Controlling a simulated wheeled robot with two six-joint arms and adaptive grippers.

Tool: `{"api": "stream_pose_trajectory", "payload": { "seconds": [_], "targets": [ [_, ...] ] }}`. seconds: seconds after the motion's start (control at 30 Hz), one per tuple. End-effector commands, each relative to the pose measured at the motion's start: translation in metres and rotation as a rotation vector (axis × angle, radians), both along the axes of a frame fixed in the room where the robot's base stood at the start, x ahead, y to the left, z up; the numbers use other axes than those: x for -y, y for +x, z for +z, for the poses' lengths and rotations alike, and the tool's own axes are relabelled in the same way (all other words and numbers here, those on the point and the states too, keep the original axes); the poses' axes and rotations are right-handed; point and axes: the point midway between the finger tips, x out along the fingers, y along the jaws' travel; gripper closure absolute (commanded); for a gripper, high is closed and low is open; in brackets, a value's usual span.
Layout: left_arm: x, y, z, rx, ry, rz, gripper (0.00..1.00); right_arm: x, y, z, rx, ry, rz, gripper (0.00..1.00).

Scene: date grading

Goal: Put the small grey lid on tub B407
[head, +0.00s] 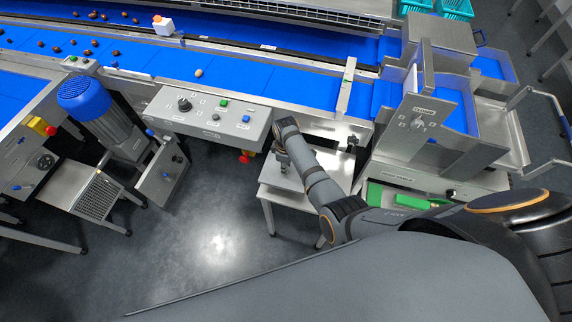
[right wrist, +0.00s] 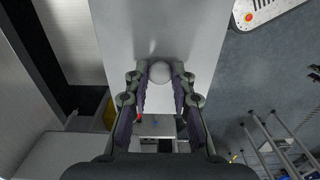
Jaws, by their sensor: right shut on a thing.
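My right gripper (head: 283,163) is over the small steel table (head: 272,180) below the conveyor's control panel. In the right wrist view its two fingers (right wrist: 160,78) are shut on a small round pale grey thing, which looks like the small grey lid (right wrist: 160,71). In the head view the arm hides the lid. I cannot make out tub B407 in either view. My left gripper is not in view.
A blue conveyor (head: 240,75) runs behind the table, with several brown dates at its left end. A control panel (head: 210,115) with knobs overhangs close to my right gripper. A steel machine (head: 425,110) stands right of the table. The floor at front left is clear.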

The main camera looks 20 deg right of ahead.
Motion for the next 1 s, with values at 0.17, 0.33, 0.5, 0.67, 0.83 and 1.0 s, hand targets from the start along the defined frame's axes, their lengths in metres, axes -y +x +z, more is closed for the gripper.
{"api": "stream_pose_trajectory", "payload": {
  "seconds": [0.17,0.33,0.5,0.67,0.83,1.0],
  "targets": [
    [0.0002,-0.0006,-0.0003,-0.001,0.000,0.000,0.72,0.0001,0.0002,-0.0002,0.000,0.000,0.000,1.00],
    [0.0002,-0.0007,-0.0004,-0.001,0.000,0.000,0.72,0.0001,0.0002,-0.0004,0.000,0.000,0.000,1.00],
    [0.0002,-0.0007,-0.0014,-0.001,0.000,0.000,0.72,0.0001,0.0002,-0.0018,0.001,-0.001,0.000,1.00],
    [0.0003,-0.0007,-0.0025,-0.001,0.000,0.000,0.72,0.0002,0.0002,-0.0037,0.001,-0.001,0.000,1.00],
    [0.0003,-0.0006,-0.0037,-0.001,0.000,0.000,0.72,0.0001,0.0004,-0.0057,0.001,0.000,0.000,1.00],
    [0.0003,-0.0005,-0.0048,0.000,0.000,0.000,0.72,0.0001,0.0003,-0.0078,0.001,0.000,0.000,1.00]
  ]
}}
